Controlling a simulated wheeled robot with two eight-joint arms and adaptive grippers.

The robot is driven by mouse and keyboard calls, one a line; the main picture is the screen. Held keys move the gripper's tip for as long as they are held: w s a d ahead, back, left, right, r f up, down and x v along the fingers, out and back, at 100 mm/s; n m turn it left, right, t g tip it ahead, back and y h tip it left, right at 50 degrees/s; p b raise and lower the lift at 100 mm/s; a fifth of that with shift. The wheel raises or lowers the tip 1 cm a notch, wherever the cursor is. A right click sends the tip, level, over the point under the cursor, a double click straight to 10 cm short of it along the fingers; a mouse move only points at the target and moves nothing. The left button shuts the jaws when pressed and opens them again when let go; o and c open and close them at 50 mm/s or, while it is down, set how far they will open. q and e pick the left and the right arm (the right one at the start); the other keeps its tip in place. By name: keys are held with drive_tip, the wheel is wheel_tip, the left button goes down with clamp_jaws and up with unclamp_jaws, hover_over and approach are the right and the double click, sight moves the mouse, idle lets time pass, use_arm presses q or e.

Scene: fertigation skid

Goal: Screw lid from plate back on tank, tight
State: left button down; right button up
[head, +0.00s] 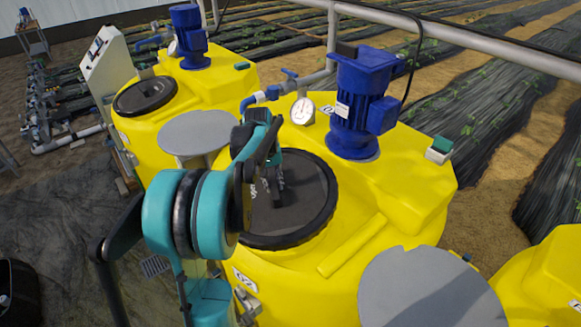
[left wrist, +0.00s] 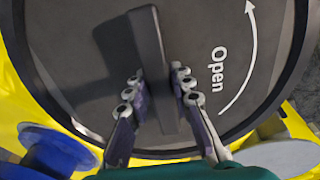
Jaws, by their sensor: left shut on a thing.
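The black round lid (head: 306,198) lies over the opening of the middle yellow tank (head: 290,282). It looks level; whether its thread is engaged I cannot tell. In the left wrist view the lid (left wrist: 238,40) fills most of the picture, with "Open" and a curved arrow on it. My left gripper (head: 274,172) is above the lid, shut on its raised bar handle (left wrist: 150,45). In the left wrist view the fingers (left wrist: 157,88) stand on both sides of the handle. My left arm hides part of the lid's left side. My right gripper is out of view.
Bare grey round plates (head: 196,133) (head: 420,288) stand on either side of the middle tank. A blue motor (head: 360,105) and a pressure gauge (head: 303,111) rise behind the lid. Another yellow tank with a black lid (head: 146,96) is at the back left.

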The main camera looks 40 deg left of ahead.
use_arm(q)
drive_tip(key=shift+w, duration=0.15)
drive_tip(key=shift+f+b, duration=0.55)
drive_tip(key=shift+f, duration=0.15)
drive_tip(key=shift+w+d+f+b, duration=0.1)
drive_tip(key=shift+w+f+b, duration=0.15)
drive_tip(key=shift+f+b, duration=0.55)
drive_tip(key=shift+f, duration=0.2)
drive_tip(key=shift+s+p, duration=0.1)
drive_tip(key=shift+p, duration=0.2)
drive_tip(key=shift+w+d+f+b, duration=0.1)
drive_tip(key=shift+w+f+b, duration=0.05)
drive_tip(key=shift+f+b, duration=0.6)
drive_tip(key=shift+w+d+f+b, duration=0.1)
drive_tip(key=shift+f+b, duration=0.55)
drive_tip(key=shift+f, duration=0.1)
drive_tip(key=shift+f+b, duration=0.2)
drive_tip(key=shift+b, duration=0.15)
idle(0.8)
